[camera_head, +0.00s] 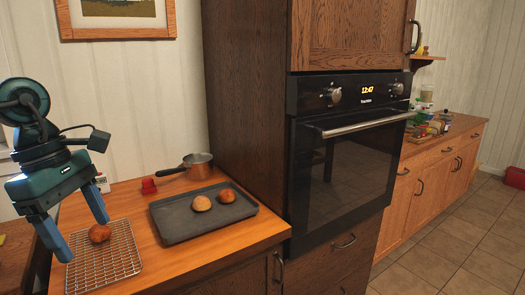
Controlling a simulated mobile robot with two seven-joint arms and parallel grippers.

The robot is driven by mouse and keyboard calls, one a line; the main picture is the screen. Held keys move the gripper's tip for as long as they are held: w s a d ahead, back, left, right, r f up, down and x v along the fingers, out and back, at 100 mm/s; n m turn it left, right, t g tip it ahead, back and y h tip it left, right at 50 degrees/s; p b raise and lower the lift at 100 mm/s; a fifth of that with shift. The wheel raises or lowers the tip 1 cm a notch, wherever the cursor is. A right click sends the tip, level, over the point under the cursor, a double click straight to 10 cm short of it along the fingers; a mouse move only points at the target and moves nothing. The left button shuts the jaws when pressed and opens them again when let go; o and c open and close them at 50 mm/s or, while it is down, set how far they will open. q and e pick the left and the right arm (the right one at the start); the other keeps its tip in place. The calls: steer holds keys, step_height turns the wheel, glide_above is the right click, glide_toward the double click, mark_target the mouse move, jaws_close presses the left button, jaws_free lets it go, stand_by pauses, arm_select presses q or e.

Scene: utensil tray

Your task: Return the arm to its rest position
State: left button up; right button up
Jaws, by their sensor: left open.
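My left gripper (85,240) comes in from the left and points down over the wire cooling rack (118,264). Its two blue fingers are spread wide apart. A brown bun (99,233) sits on the rack, close to the fingertips and between them in the picture. I cannot tell whether a finger touches it. My right gripper is not in view.
A dark baking tray (190,228) with two buns (202,203) (227,195) lies right of the rack. Behind are a small red cup (148,186) and a saucepan (198,166). A tall oven cabinet (245,120) bounds the counter on the right.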

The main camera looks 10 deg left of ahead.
arm_select(q)
step_height(320, 180, down, 20)
steer(key=w+d+n+t+h+p, duration=0.25)
steer(key=n+t+h, duration=0.8)
steer(key=n, duration=1.65)
steer(key=s+d+f+n+y, duration=0.4)
steer(key=d+f+n, duration=0.3)
steer(key=n, duration=0.4)
steer(key=s+d+f+n+y, duration=0.5)
steer(key=f+n, duration=0.5)
steer(key=n, duration=0.2)
steer(key=s+d+p, duration=0.1)
steer(key=d, duration=0.1)
steer(key=shift+s+d, duration=0.3)
steer(key=shift+s, duration=0.1)
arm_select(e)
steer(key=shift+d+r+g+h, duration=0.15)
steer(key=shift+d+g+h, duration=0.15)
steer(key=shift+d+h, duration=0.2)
arm_select(q)
steer(key=shift+y, duration=0.25)
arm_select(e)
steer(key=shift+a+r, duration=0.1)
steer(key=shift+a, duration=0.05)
arm_select(q)
steer(key=shift+o, duration=0.5)
